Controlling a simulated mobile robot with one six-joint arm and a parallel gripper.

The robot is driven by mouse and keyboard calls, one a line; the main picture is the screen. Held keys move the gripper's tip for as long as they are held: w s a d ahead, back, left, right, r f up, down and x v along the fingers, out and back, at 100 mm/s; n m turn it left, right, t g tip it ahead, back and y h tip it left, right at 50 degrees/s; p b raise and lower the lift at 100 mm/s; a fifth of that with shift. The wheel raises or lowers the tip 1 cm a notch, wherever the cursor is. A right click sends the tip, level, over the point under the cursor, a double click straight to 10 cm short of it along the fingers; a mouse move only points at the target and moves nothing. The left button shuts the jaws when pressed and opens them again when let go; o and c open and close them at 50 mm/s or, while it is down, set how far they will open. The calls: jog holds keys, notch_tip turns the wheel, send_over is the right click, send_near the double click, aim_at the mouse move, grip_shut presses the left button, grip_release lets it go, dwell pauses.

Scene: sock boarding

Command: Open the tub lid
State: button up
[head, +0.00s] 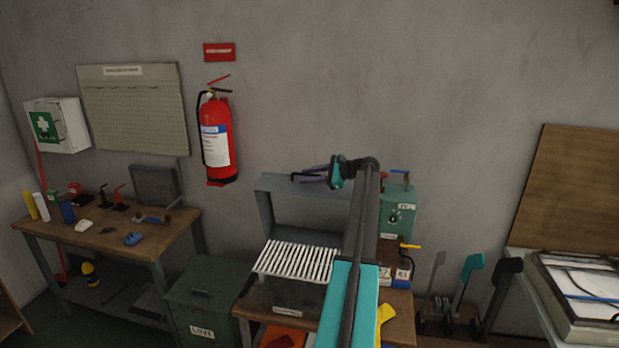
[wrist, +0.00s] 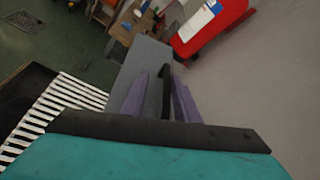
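A dark green tub (head: 203,328) stands on the floor at lower left in the head view, between the two benches. Its lid (head: 215,277) lies flat and closed, with a small handle (head: 200,292) on it. My gripper (head: 312,176) is well above and to the right of the tub, over a grey hood frame. In the wrist view my gripper (wrist: 158,98) shows its purple fingers spread apart. A dark curved strip (wrist: 166,82) shows between them; I cannot tell what it belongs to or whether it is touched. The tub is not clear in the wrist view.
The grey frame (head: 265,205) and white slatted rack (head: 296,262) stand right of the tub. A tool bench (head: 110,232) is on the left. A red extinguisher (head: 216,140) hangs on the wall. Foot-shaped boards (head: 471,267) stand at right. The air above the tub is clear.

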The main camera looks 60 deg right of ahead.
jog(key=shift+s, duration=0.1)
jog(key=shift+b+v, duration=0.5)
jog(key=shift+v, duration=0.3)
jog(key=b+v, duration=0.4)
jog(key=v, duration=0.7)
jog(key=shift+s+f, duration=0.1)
jog(key=shift+f, duration=0.05)
jog(key=shift+s+r+b, duration=0.25)
jog(key=shift+s+b, duration=0.1)
jog(key=shift+s, duration=0.1)
